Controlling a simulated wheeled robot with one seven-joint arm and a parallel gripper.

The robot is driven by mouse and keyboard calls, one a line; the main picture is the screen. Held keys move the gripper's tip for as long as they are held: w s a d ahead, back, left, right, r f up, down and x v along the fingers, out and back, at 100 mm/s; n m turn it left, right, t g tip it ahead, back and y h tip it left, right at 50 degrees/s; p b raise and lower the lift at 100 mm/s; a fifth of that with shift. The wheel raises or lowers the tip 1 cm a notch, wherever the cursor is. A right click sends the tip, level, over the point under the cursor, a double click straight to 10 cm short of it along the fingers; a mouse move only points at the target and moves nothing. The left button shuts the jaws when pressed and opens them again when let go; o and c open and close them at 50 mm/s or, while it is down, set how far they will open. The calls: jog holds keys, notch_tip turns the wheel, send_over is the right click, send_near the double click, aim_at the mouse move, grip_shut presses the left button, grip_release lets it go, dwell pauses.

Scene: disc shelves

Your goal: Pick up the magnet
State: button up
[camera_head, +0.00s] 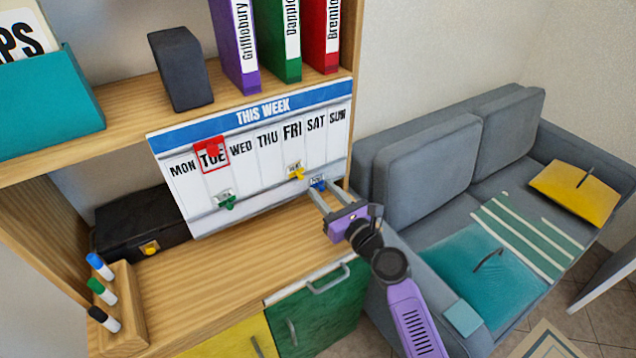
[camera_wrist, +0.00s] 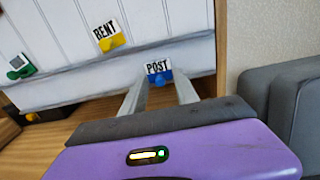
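A blue magnet labelled POST (camera_head: 318,183) is on the lower ledge of the white THIS WEEK board (camera_head: 262,205), near its right end. In the wrist view the POST magnet (camera_wrist: 159,75) sits straight ahead. My gripper (camera_head: 324,189) points at it with its two fingers apart. In the wrist view my gripper (camera_wrist: 161,88) has its fingertips just below and to either side of the magnet. I cannot tell whether they touch it. A yellow RENT magnet (camera_head: 297,172) and a green magnet (camera_head: 226,201) are further left. A red frame marker (camera_head: 212,154) is around TUE.
Binders (camera_head: 279,40) and a dark grey block (camera_head: 181,68) stand on the shelf above. A black case (camera_head: 140,222) and a pen holder (camera_head: 122,305) are on the desk at left. A grey sofa (camera_head: 420,180) stands at right. The desk before the board is clear.

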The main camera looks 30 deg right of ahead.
grip_shut()
